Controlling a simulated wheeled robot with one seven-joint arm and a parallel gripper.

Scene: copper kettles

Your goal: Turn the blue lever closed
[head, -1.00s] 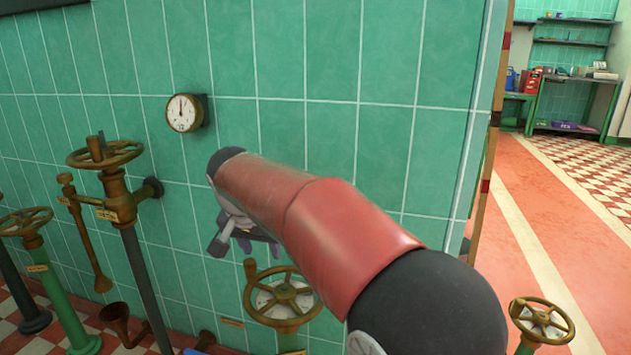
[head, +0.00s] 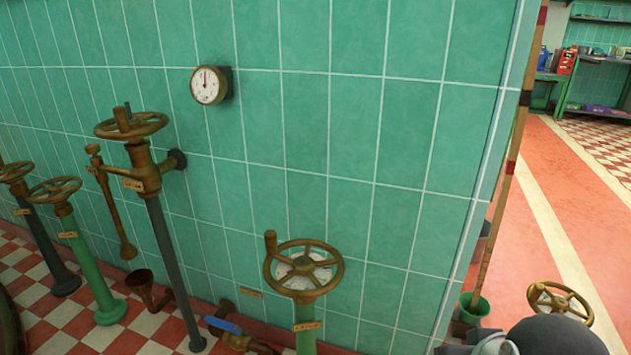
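The blue lever (head: 222,325) is low at the foot of the green tiled wall, on a brass valve (head: 240,341) near the floor. It slants down to the right, just left of a green handwheel post. My gripper is not in view now. Only a dark rounded part of my arm shows at the bottom right, well to the right of the lever.
A brass handwheel (head: 303,270) on a green post stands right of the lever. A tall grey pipe with a handwheel (head: 131,126) stands left of it. A gauge (head: 209,85) hangs on the wall. Another handwheel (head: 560,302) and a green bucket (head: 473,308) are at right.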

